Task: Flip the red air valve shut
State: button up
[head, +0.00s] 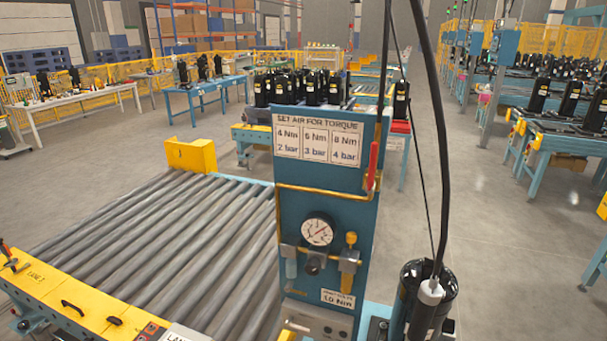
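The red air valve is a long red lever (372,164) at the upper right edge of a blue panel (340,215). The lever stands nearly upright, tilted slightly. It sits by the end of a brass pipe (320,193) that runs across the panel. A round white pressure gauge (317,232) is mounted lower on the panel, with a brass fitting (349,262) to its right. My gripper is not in view.
A roller conveyor (165,250) lies left of the panel, with a yellow end block (190,156). A black cable (436,130) hangs right of the panel, down to a black cylinder (420,310). Grey floor (500,250) is open further right.

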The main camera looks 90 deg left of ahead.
aim_at(371, 185)
jog(key=u, duration=2.85)
